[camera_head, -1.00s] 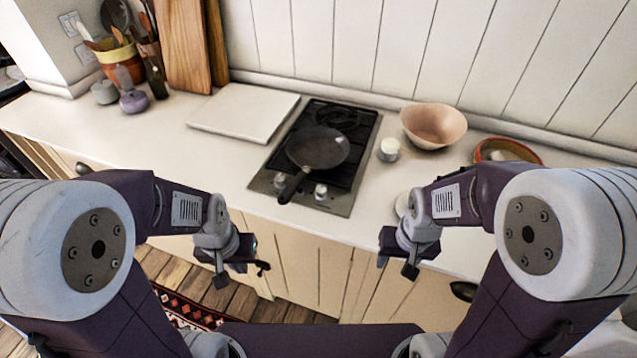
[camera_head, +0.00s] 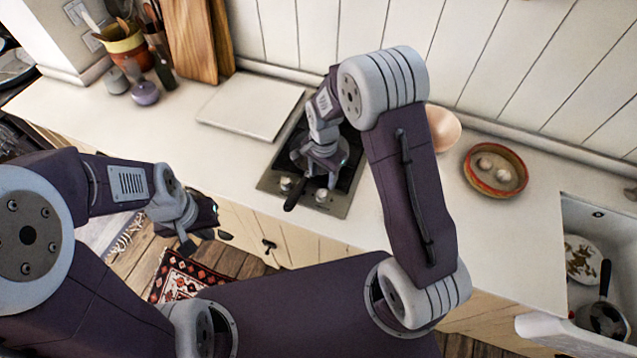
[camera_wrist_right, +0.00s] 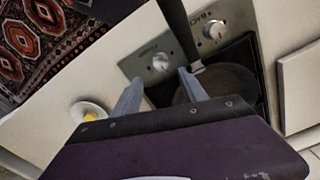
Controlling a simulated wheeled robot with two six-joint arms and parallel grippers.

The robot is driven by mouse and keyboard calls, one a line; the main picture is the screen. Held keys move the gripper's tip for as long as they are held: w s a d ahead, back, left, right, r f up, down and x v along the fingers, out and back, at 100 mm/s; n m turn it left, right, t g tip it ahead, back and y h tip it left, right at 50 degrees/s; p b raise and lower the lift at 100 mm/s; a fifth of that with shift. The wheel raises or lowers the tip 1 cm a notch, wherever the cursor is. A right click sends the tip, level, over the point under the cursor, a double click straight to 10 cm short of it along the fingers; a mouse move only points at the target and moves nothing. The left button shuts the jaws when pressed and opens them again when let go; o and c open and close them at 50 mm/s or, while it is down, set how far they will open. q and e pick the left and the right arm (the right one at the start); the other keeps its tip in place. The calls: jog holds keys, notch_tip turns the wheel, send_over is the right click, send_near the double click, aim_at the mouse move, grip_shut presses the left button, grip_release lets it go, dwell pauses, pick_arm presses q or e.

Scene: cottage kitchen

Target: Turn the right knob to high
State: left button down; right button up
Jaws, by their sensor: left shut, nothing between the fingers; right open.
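The right knob (camera_head: 321,195) is a small round silver knob on the front strip of the black hob (camera_head: 345,205). In the right wrist view, which sees it from the other side, this knob (camera_wrist_right: 160,63) sits just ahead of and between the fingertips; contact cannot be told. My right gripper (camera_wrist_right: 160,76) is open and points down over the hob front. In the head view the right gripper (camera_head: 322,178) partly hides the hob. The left knob (camera_head: 287,184) also shows in the wrist view (camera_wrist_right: 213,29). My left gripper (camera_head: 205,232) is shut and empty, in front of the counter.
A frying pan (camera_wrist_right: 225,82) sits on the hob, its handle (camera_head: 297,200) passing between the knobs. A white board (camera_head: 250,108) lies left of the hob. A bowl (camera_head: 443,130) and a red dish (camera_head: 495,185) stand right. A white dish (camera_wrist_right: 88,110) is near the fingers.

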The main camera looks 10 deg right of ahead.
aim_at(323, 192)
jog(key=f, duration=0.2)
jog(key=f+p, duration=0.1)
jog(key=f, duration=0.4)
jog(key=shift+w+f+p, duration=0.35)
jog(key=shift+f+p, duration=0.05)
jog(key=shift+s+f, duration=0.1)
jog(key=shift+f, duration=0.1)
jog(key=shift+s, duration=0.2)
pick_arm(q)
jog(key=shift+w+r, duration=0.25)
jog(key=shift+r, duration=0.65)
pick_arm(e)
jog(key=shift+w, duration=0.1)
grip_shut()
